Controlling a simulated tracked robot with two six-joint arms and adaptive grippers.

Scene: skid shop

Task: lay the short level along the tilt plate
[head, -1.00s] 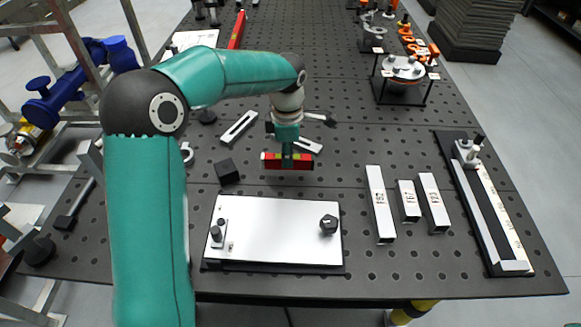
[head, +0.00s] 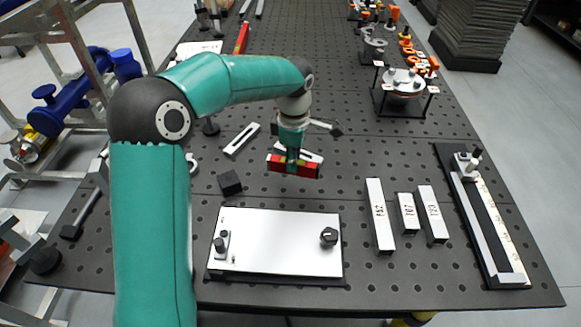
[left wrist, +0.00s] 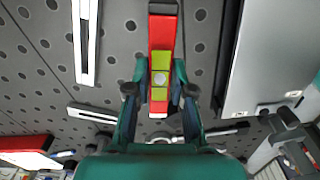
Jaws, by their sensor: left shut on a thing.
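The short level is a red bar with yellow-green vials, and it shows in the head view (head: 307,170) and the left wrist view (left wrist: 162,34). My left gripper (head: 292,160) is shut on its middle and holds it above the table, beyond the tilt plate. In the left wrist view the fingers (left wrist: 160,88) sit on either side of the vials. The tilt plate (head: 275,245) is a white plate on a dark base near the table's front edge, with a black knob (head: 329,236) at right and a small fitting at left. The level is clear of it. My right gripper is not in view.
A black block (head: 230,183) stands just beyond the plate's left end. Marked bars (head: 380,215) lie to its right, and a long dark fixture (head: 486,220) lies at the right edge. Slotted metal pieces (head: 241,140) lie behind. A longer red bar (head: 242,38) is far back.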

